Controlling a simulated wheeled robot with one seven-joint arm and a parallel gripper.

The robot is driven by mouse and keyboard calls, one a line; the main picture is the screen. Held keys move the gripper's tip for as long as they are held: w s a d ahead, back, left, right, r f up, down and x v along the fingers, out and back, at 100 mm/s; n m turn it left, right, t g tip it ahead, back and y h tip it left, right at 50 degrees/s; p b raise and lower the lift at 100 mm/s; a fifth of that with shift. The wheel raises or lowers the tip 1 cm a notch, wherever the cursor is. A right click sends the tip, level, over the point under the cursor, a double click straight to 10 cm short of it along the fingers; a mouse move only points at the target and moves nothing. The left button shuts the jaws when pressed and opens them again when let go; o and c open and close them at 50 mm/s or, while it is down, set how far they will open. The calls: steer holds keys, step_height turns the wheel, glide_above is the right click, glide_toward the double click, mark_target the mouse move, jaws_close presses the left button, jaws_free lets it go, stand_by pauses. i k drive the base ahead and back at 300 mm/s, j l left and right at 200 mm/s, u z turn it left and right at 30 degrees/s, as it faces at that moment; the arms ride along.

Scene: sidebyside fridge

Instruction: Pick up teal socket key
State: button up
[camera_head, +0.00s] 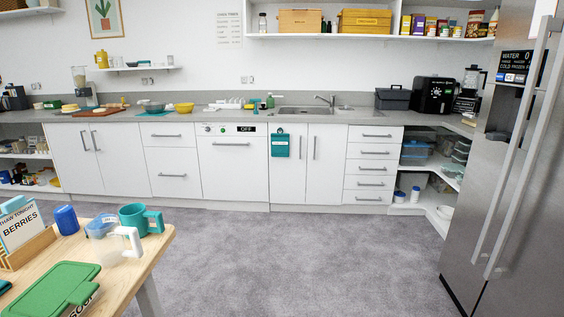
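I cannot make out a teal socket key for certain. A teal mug (133,219) stands on the wooden table at the lower left. A small dark teal item (5,287) is cut off by the left edge of the picture on the same table; I cannot tell what it is. A flat teal item (280,146) hangs on a white cabinet door below the sink. My gripper is not in view.
The wooden table (148,262) also holds a clear jug (103,240), a blue item (67,220), a green board (52,287) and a sign (20,226). Open grey carpet (290,260) lies between table, white cabinets and the steel fridge (535,220) at right.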

mark_target(256, 100)
steer(key=i, duration=3.55)
steer(key=i+l+u, duration=0.15)
steer(key=i+u, duration=0.15)
steer(key=i, duration=0.45)
